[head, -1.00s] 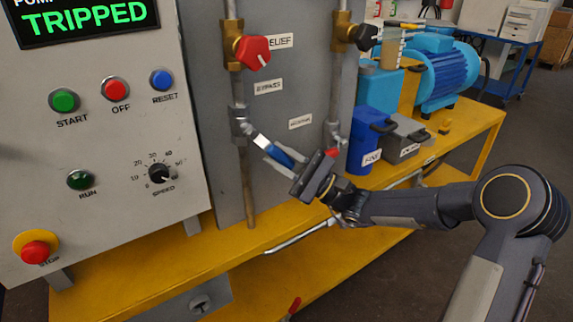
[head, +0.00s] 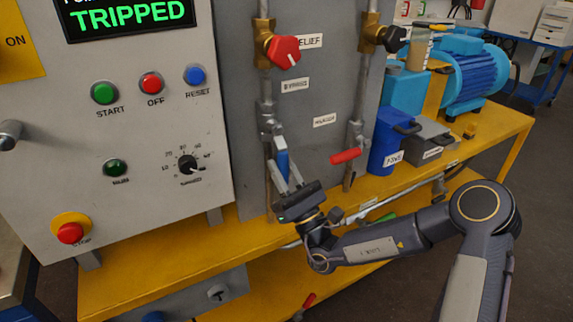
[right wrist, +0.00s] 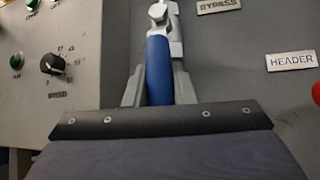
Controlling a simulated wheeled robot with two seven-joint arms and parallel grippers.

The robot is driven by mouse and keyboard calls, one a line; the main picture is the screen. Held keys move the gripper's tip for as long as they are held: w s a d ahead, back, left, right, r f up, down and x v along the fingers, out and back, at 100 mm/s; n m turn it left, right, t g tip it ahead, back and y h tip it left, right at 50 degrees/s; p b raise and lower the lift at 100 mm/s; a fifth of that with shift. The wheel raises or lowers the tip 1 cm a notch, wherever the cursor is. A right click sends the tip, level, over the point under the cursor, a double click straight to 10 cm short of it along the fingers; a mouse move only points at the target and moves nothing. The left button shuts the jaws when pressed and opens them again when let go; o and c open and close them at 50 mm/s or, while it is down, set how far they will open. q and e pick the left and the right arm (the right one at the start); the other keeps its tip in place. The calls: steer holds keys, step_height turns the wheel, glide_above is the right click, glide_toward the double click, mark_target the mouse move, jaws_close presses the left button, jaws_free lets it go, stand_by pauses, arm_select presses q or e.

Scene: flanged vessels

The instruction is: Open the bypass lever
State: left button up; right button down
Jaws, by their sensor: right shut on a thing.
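The bypass lever has a blue handle (head: 282,160) on a metal valve on the left pipe, below the BYPASS label (head: 295,85). The handle points almost straight down, nearly in line with the pipe. My right gripper (head: 284,170) is shut on the blue handle from below, one finger on each side. In the right wrist view the handle (right wrist: 159,65) runs up between the fingers to its metal valve (right wrist: 160,14). Its lower end is hidden by the gripper body. My left gripper is not in view.
A red-handled lever (head: 345,156) sticks out from the pipe to the right, close to my right gripper. A red knob (head: 284,52) is above on the same pipe. The control panel (head: 140,140) is at left. A blue container (head: 392,140) stands at right on the yellow bench.

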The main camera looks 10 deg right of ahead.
steer(key=shift+s+a+m+h, duration=0.1)
steer(key=shift+m+h, duration=0.2)
steer(key=c, duration=1.2)
jaws_free()
steer(key=v, duration=0.7)
steer(key=shift+s+f, duration=0.15)
steer(key=shift+f, duration=0.15)
